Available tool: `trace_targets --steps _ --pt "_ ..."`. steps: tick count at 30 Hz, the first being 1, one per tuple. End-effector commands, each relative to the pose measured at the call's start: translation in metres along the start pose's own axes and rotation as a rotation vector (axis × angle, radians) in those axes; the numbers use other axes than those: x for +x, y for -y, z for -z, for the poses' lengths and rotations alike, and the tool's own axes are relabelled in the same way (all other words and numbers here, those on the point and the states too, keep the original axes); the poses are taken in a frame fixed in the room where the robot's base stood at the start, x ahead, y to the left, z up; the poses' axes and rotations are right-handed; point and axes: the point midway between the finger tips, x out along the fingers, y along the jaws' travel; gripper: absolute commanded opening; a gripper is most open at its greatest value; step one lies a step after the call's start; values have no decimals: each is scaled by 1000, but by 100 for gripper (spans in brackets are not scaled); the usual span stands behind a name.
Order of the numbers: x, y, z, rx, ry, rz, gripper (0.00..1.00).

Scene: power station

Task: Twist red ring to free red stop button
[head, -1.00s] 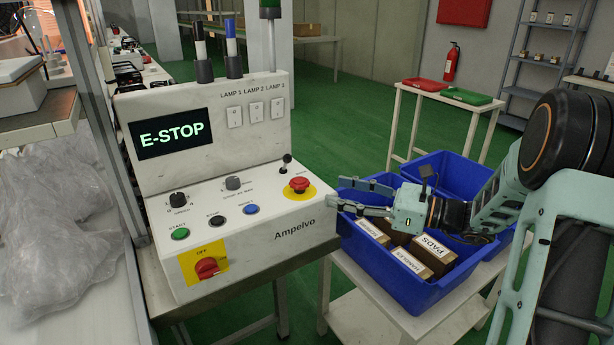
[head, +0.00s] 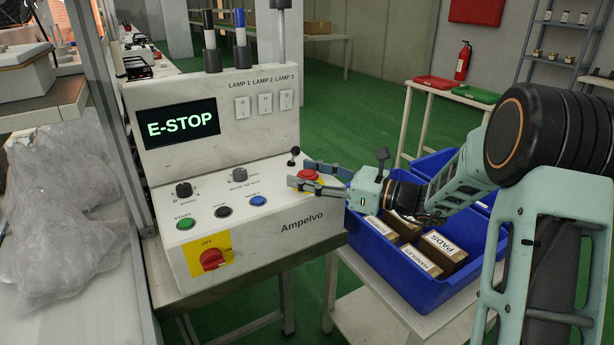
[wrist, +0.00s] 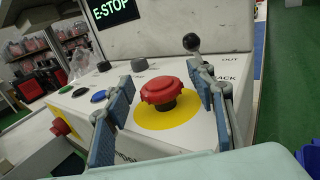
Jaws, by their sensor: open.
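The red stop button (wrist: 161,93) has a wide red ring-shaped cap on a dark stem. It stands on a yellow disc (wrist: 168,115) on the sloping top of the white control box (head: 325,222). In the head view the red stop button (head: 309,174) is partly hidden by my fingers. My gripper (head: 297,174) is open, its fingers reaching over the box from the right. In the wrist view my gripper (wrist: 160,95) has one blue-padded finger on each side of the button. I see gaps between the pads and the cap. The box display (head: 182,126) reads E-STOP.
A black-knobbed lever (head: 293,157) stands just behind the button, close to one finger. A red switch (head: 211,259) is on the front face; green, black and blue buttons are to the left. A blue bin (head: 400,292) with boxes stands below my arm.

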Motion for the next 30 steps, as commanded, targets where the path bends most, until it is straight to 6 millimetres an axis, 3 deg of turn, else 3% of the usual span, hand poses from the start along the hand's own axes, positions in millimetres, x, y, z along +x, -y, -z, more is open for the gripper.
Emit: trace_targets --steps 7,18,30 --pt "0 0 0 0 0 0 48" --pt "0 0 0 0 0 0 8" --pt "0 -1 1 1 -3 87 8"
